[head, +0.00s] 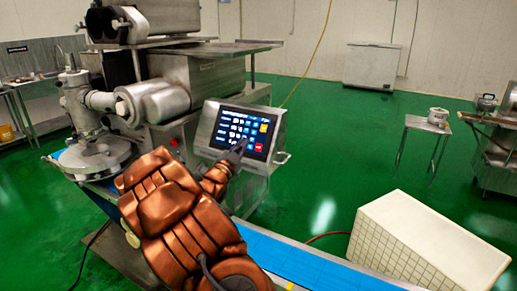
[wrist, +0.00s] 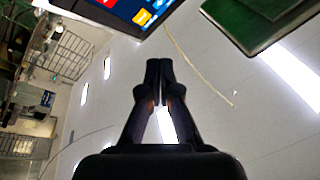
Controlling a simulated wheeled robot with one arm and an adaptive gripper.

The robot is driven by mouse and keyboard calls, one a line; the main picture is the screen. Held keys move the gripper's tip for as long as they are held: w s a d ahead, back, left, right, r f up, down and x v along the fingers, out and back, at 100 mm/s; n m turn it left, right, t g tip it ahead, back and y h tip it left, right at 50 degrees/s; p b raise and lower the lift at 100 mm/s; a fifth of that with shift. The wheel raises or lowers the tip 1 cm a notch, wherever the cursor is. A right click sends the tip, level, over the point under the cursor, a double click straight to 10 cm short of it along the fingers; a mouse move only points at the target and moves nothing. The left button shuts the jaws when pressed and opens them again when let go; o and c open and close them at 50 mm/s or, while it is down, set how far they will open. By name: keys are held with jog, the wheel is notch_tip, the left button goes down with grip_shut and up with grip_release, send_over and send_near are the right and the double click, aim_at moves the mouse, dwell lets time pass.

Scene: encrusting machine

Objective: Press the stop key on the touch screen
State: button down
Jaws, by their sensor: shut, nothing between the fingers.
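The touch screen (head: 226,132) is a dark panel in a grey metal housing on the encrusting machine. It shows rows of blue and white keys, a yellow key (head: 264,128) at the upper right and a red key (head: 258,147) at the lower right. The lettering is too small to read. My gripper (head: 241,143) is shut and empty, its tips in front of the lower middle of the screen, left of the red key. I cannot tell whether they touch. In the wrist view the shut fingers (wrist: 159,62) point up, and part of the screen (wrist: 120,8) shows at the top edge.
The encrusting machine (head: 170,95) stands behind and left of the screen. A blue conveyor belt (head: 290,262) runs along the front. A white tiled box (head: 425,240) is at the lower right. A small table (head: 428,124) with a pot stands farther back on open green floor.

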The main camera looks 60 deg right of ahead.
aim_at(259, 147)
jog(key=shift+d, duration=0.1)
jog(key=shift+w+d+f+p, duration=0.15)
jog(key=shift+d+f, duration=0.6)
jog(key=shift+d, duration=0.5)
jog(key=shift+d+f+p, duration=0.1)
jog(key=shift+d+f, duration=0.7)
jog(key=shift+d, duration=0.4)
jog(key=shift+w+d+f+p, duration=0.15)
jog(key=shift+d+f, duration=0.6)
jog(key=shift+d, duration=0.5)
jog(key=shift+s, duration=0.1)
jog(key=shift+f, duration=0.1)
jog(key=shift+d+f+b, duration=0.1)
jog(key=shift+d+b, duration=0.25)
jog(key=shift+b, duration=0.2)
jog(key=shift+d+f, duration=0.2)
jog(key=shift+d, duration=0.05)
jog(key=shift+a+b, duration=0.1)
jog(key=shift+b, duration=0.25)
jog(key=shift+a+r+b, duration=0.4)
jog(key=shift+a+r, duration=0.05)
jog(key=shift+a, duration=0.1)
